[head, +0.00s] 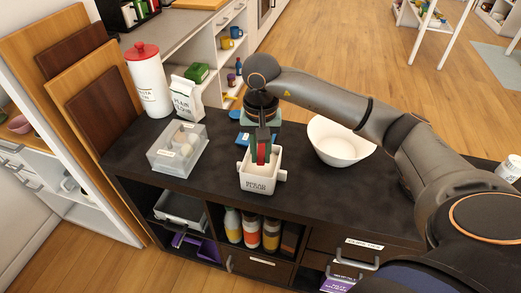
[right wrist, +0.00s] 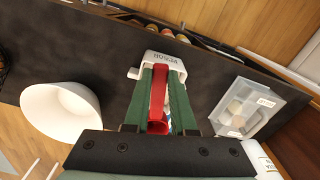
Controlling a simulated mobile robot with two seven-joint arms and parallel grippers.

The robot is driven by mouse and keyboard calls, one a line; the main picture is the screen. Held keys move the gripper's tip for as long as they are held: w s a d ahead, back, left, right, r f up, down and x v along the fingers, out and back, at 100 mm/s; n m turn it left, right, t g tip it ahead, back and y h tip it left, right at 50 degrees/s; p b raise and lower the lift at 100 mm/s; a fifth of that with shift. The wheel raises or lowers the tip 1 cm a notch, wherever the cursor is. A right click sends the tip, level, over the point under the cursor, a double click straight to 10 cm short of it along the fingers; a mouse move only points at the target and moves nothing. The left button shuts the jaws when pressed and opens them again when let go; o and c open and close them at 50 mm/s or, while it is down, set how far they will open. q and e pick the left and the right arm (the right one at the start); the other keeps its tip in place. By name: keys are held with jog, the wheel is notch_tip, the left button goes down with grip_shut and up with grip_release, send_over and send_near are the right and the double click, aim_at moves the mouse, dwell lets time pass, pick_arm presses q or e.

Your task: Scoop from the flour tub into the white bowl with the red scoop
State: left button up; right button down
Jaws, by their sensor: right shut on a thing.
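My right gripper (head: 262,150) points down over the white tub (head: 257,184), shut on the red scoop (right wrist: 157,98). The tub's front label is too small to read surely. It also shows in the right wrist view (right wrist: 166,60) beyond the fingertips. The white bowl (head: 340,142) stands upright to the right of the tub, apart from it, and appears in the right wrist view (right wrist: 60,112). My left gripper is not in view.
A clear lidded box (head: 177,148) stands left of the tub. Behind it are a paper flour bag (head: 187,103) and a tall white canister with a red lid (head: 148,82). My right arm passes above the bowl.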

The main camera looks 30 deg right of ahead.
jog(key=shift+f+b, duration=0.3)
jog(key=shift+f, duration=0.5)
jog(key=shift+w+f, duration=0.1)
jog(key=shift+f, duration=0.1)
jog(key=shift+w+d+r+g+y+p, duration=0.15)
jog(key=shift+w+r+g+y+p, duration=0.15)
jog(key=shift+r+g+p, duration=0.15)
jog(key=shift+w+d+r+g+y, duration=0.2)
jog(key=shift+g+y, duration=0.2)
jog(key=shift+g, duration=0.15)
jog(key=shift+w+d+r+g+y, duration=0.25)
jog(key=shift+w+r+g+y, duration=0.1)
jog(key=shift+g+y, duration=0.35)
jog(key=shift+w+r+g, duration=0.1)
jog(key=shift+r+g, duration=0.1)
jog(key=shift+g, duration=0.1)
jog(key=shift+w+d+r+g+y+p, duration=0.25)
jog(key=shift+g+y+p, duration=0.15)
jog(key=shift+p, duration=0.2)
jog(key=shift+w+d+r+g+y+p, duration=0.15)
jog(key=shift+g+y+p, duration=0.2)
jog(key=shift+p, duration=0.45)
jog(key=shift+f, duration=0.2)
